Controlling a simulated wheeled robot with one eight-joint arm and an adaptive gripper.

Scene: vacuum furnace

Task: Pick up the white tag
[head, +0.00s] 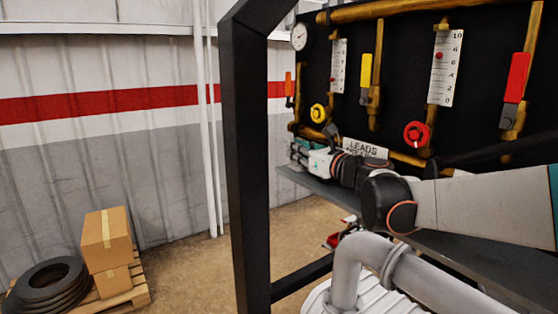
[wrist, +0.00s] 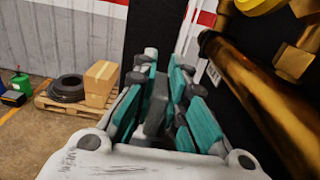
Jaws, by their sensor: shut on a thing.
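My gripper (head: 297,152) is at the left end of the dark shelf, in front of the black panel, and points left. In the wrist view its teal-padded fingers (wrist: 162,75) reach away from the camera. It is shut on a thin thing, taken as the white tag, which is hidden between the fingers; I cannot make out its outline. A white plate lettered LEADS (head: 366,148) stands behind my wrist at the panel's foot, partly covered by my arm.
The black panel carries brass pipes (head: 378,70), a gauge (head: 299,37), white scales (head: 445,68), and red and yellow handles. A black post (head: 246,160) stands left of the gripper. A grey pipe (head: 375,262) bends below the arm. Boxes (head: 106,240) and tyres (head: 48,285) rest at left.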

